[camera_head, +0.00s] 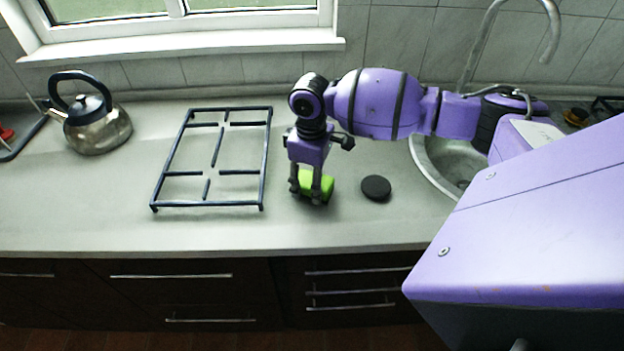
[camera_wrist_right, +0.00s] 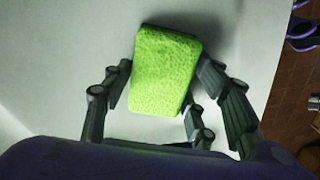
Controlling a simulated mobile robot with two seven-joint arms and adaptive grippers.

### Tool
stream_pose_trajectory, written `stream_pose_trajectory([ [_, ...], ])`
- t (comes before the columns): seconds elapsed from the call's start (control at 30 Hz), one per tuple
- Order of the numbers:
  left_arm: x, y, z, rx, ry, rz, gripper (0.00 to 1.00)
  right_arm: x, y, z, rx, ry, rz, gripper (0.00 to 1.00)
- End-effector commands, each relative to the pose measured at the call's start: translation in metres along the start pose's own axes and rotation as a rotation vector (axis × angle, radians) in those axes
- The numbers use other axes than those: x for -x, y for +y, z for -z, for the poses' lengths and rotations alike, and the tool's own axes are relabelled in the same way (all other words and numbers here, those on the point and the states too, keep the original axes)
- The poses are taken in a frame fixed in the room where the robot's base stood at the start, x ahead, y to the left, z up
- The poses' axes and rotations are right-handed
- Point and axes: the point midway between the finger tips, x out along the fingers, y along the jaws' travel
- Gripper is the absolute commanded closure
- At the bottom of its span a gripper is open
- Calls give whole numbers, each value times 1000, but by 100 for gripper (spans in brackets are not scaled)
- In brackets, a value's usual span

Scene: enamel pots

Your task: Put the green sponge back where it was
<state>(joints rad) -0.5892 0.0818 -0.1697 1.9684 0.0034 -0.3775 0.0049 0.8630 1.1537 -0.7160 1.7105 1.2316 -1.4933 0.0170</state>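The green sponge (camera_head: 327,186) is at the counter between the grate and a black disc in the head view. My right gripper (camera_head: 312,194) points down over it, with its fingers on either side. In the right wrist view the sponge (camera_wrist_right: 164,72) lies between the fingers of my right gripper (camera_wrist_right: 166,78), which touch its opposite edges, so the gripper looks shut on it. A shadow shows beside the sponge; I cannot tell whether it rests on the counter or is slightly above it. My left gripper is not in view.
A dark metal grate (camera_head: 240,172) lies to the left of the sponge, and a black round disc (camera_head: 376,188) lies close to its right. A kettle (camera_head: 97,131) stands at the far left. A sink (camera_head: 432,166) is at the right. The counter's front edge is nearby.

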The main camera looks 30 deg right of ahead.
Motion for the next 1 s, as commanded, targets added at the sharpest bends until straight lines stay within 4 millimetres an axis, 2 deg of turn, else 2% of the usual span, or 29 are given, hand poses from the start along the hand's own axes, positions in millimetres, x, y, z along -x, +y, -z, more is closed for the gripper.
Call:
stream_pose_trajectory([
  [0.33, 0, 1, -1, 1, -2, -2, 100, 1, 0, 0, 0, 0, 0, 34],
  [0.47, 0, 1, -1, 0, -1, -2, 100, 8, 0, 0, 0, 1, -1, 34],
  [0.57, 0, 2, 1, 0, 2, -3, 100, 23, 1, 1, 0, 3, -3, 34],
  [0.8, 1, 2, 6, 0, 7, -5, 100, 76, 1, 1, 0, 4, -3, 34],
  [1.0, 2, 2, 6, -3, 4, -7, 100, 109, 1, 0, 0, 2, -1, 34],
])
